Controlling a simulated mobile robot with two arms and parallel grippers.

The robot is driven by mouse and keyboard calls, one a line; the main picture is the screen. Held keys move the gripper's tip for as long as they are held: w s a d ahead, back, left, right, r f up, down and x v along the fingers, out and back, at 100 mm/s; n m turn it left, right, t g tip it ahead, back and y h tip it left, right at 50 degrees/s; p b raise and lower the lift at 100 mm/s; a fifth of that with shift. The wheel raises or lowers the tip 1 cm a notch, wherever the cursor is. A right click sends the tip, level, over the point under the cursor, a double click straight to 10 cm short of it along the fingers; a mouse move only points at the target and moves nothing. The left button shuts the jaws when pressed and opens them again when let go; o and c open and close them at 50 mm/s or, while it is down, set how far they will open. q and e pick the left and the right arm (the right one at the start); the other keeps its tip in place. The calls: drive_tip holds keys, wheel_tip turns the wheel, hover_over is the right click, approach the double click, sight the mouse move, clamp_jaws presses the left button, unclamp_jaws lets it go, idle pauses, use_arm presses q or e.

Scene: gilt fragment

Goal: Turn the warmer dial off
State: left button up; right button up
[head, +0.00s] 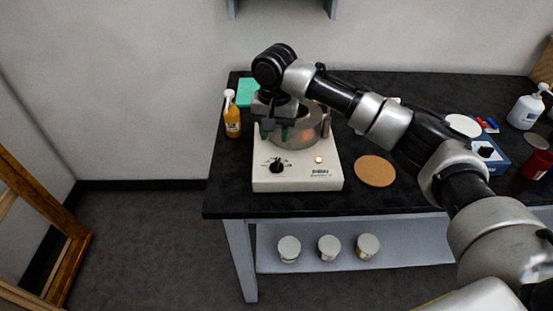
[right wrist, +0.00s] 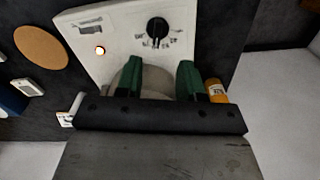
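The warmer (head: 262,183) is a white box on the dark bench, with a round metal pot (head: 318,122) on top. Its black dial (head: 277,166) is on the front left of the panel, and an indicator light (head: 318,160) glows orange at the right. In the right wrist view the dial (right wrist: 157,28) lies beyond my fingertips, with printed marks around it; its exact setting is too small to read. My right gripper (head: 278,134) is above the warmer, behind the dial and apart from it. Its green fingers (right wrist: 159,70) are spread with a gap between them. My left gripper is not seen.
An orange pump bottle (head: 232,118) and a green block (head: 246,92) stand left of the warmer. A cork mat (head: 374,171) lies to its right, then a blue device (head: 488,154) and a white bottle (head: 525,110). Several lidded jars (head: 329,247) sit on the lower shelf.

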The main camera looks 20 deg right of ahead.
sight(277, 162)
drive_tip(key=f, duration=0.6)
drive_tip(key=f+p, duration=0.1)
drive_tip(key=f, duration=0.3)
drive_tip(key=shift+w+d, duration=0.15)
drive_tip(key=shift+d, duration=0.15)
clamp_jaws()
